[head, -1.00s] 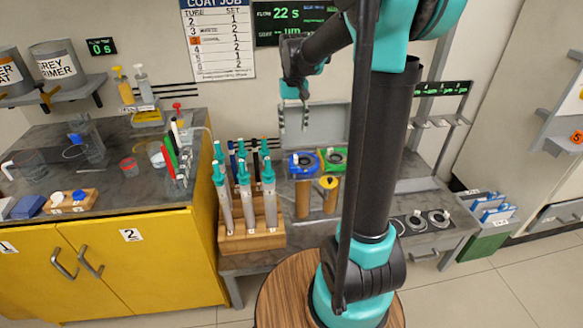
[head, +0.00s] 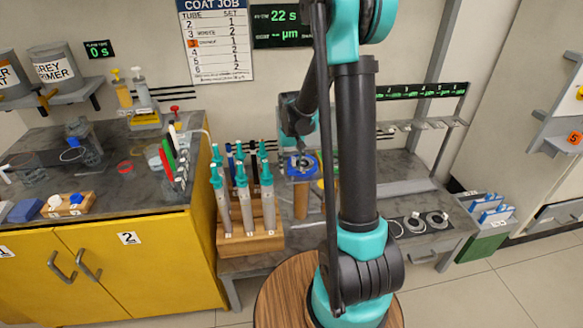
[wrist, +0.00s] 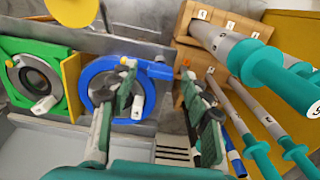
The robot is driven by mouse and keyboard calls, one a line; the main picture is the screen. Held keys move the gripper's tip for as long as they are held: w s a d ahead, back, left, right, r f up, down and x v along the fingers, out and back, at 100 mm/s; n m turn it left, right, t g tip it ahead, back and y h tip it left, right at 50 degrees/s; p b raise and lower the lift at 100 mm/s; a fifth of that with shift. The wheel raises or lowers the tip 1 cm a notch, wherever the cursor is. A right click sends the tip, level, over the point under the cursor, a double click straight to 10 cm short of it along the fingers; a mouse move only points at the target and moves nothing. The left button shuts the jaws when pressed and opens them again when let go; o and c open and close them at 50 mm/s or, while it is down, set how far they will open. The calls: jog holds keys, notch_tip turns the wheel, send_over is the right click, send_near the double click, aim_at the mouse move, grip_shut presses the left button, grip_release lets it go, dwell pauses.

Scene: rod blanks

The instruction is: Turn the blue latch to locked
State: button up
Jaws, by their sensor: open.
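The blue ring fixture (wrist: 90,78) is near the middle of the wrist view. It has a blue block on its right side and a white lever (wrist: 138,108) inside the ring. My gripper (wrist: 158,80) is open with nothing between its fingers. Its left finger overlaps the ring's opening, and its right finger is to the right of the ring; the blue block shows between them. I cannot tell whether either finger touches. In the head view the blue ring (head: 302,172) sits just below my wrist, partly hidden by it.
A green fixture (wrist: 16,88) with a white lever and a yellow bar stands left of the blue ring. A wooden rack (head: 250,243) of teal-capped tubes is close on the right in the wrist view. A grey surface lies below the fixtures.

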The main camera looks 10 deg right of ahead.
jog(key=shift+f, duration=0.4)
grip_shut()
jog(key=shift+n, duration=0.3)
jog(key=n, duration=0.4)
jog(key=shift+n, duration=0.3)
jog(key=n, duration=0.4)
jog(key=shift+n, duration=0.3)
dwell(0.4)
